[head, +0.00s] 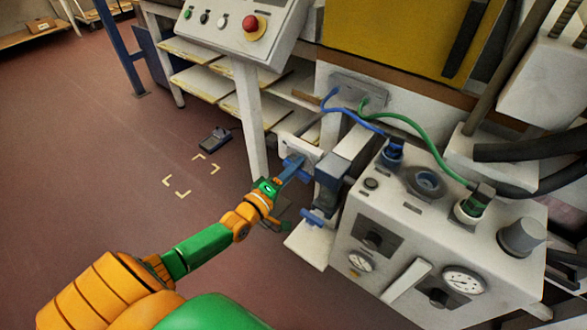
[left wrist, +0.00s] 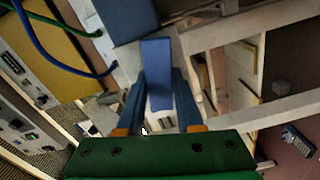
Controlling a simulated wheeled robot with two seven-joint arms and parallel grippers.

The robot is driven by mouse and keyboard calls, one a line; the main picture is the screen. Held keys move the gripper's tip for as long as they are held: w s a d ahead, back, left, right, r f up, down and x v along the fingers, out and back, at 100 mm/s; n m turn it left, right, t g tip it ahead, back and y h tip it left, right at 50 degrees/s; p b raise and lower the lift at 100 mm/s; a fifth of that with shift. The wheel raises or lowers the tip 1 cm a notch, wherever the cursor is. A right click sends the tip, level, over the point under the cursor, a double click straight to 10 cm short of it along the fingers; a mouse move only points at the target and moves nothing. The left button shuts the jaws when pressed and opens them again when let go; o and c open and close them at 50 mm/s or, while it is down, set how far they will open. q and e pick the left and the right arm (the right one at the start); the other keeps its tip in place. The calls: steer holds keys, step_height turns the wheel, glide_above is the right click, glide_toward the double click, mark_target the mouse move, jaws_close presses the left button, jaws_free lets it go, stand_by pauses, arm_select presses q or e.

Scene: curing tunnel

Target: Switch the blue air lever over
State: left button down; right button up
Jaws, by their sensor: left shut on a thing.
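The blue air lever (left wrist: 157,75) shows in the left wrist view between the two dark blue fingers of my left gripper (left wrist: 159,105). The gripper is shut on it. Its upper end is close to a dark blue block (left wrist: 135,18). In the head view my left gripper (head: 287,174) reaches from the lower left to the left side of the pale machine, next to the blue-grey block (head: 331,182). The fingers and lever overlap there, so the lever's outline is hard to tell. My right gripper is in neither view.
A second blue handle-like part (head: 313,217) sits just below right of the gripper. A pale box with gauges (head: 430,235) stands to the right, with blue and green hoses (head: 410,122) above. A control panel with a red button (head: 250,26) is behind. Open floor (head: 90,170) lies left.

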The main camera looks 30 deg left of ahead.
arm_select(q)
steer(key=shift+r+n, duration=0.15)
steer(key=shift+n, duration=1.45)
steer(key=c, duration=0.6)
jaws_free()
steer(key=shift+r, duration=0.1)
steer(key=shift+o, duration=0.2)
steer(key=s, duration=0.7)
steer(key=shift+a+p, duration=0.25)
steer(key=shift+p, duration=0.2)
